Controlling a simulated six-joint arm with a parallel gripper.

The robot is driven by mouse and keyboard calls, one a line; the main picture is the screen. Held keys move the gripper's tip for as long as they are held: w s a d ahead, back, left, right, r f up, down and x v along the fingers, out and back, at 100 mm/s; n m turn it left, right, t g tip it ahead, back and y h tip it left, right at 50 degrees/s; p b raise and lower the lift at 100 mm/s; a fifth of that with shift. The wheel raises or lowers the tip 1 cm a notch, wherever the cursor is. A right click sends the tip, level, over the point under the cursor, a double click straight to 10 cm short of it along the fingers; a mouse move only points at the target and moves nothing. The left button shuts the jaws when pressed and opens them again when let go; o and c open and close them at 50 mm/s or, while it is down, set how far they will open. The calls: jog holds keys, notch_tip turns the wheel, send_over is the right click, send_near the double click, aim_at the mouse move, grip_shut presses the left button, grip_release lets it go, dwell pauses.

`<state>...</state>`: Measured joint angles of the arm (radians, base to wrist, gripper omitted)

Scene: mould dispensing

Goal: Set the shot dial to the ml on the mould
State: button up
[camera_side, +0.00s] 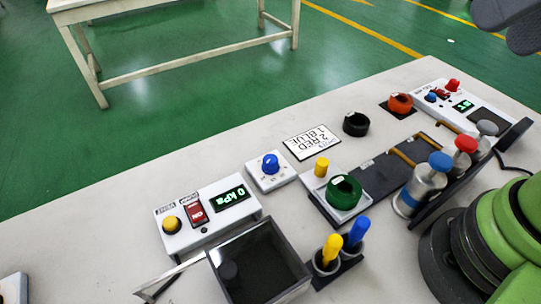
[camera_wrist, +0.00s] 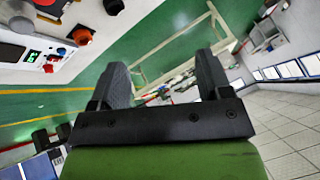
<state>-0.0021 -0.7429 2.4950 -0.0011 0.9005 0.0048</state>
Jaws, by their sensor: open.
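The shot dial is probably the blue knob (camera_side: 270,164) on a small white box (camera_side: 267,182) with marks around it, too small to read. A green ring-shaped mould (camera_side: 344,192) sits on a white plate to its right; its small white label is unreadable. A black mould (camera_side: 356,124) and an orange mould (camera_side: 400,103) stand farther back. My gripper (camera_wrist: 165,78) is open and empty in the wrist view, with floor and a distant table beyond its fingers. Its dark fingers (camera_side: 512,20) show partly at the top right of the side view, high and away from the dial.
A card (camera_side: 311,142) reads 2 RED, 1 BLUE. A pump box (camera_side: 208,221) shows 0 kPa. A dark open chamber (camera_side: 258,262), cups with yellow and blue handles (camera_side: 355,232), and bottles with blue (camera_side: 440,161), red and grey tops stand around. Bare table lies behind the dial.

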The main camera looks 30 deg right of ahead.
jog(key=shift+w+a+r, duration=0.1)
jog(key=shift+w, duration=0.35)
jog(key=shift+c, duration=1)
jog(key=m+g+h, duration=0.2)
jog(key=m+g, duration=0.2)
jog(key=g, duration=0.3)
send_over(270, 159)
notch_tip(270, 159, down, 19)
notch_tip(270, 159, down, 10)
jog(key=shift+f, duration=0.15)
jog(key=c, duration=0.9)
